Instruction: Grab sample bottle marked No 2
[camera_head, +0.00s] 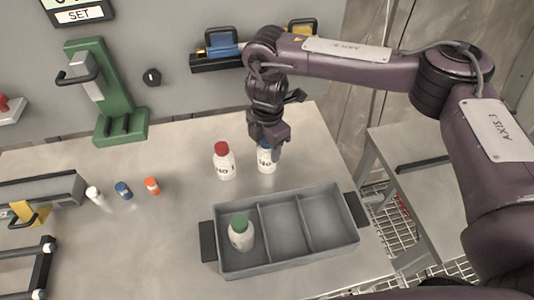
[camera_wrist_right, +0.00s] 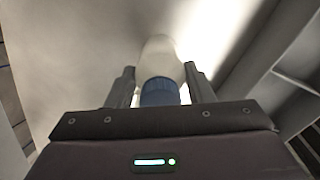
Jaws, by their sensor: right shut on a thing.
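The sample bottle marked No 2 is the white bottle with a blue cap (camera_head: 266,161), upright on the table behind the grey tray; its label is partly legible. My right gripper (camera_head: 270,143) comes down from above and is shut on this bottle near its cap. In the right wrist view the blue-capped bottle (camera_wrist_right: 160,75) sits between the two fingers (camera_wrist_right: 160,88). A white bottle with a red cap marked No 1 (camera_head: 225,165) stands just left of it. My left gripper is not in view.
A grey three-compartment tray (camera_head: 288,254) with dark handles stands in front; its left compartment holds a green-capped bottle (camera_head: 240,234). Small white, blue and orange-capped vials (camera_head: 123,191) lie at left. A green stand (camera_head: 118,95) is at the back left.

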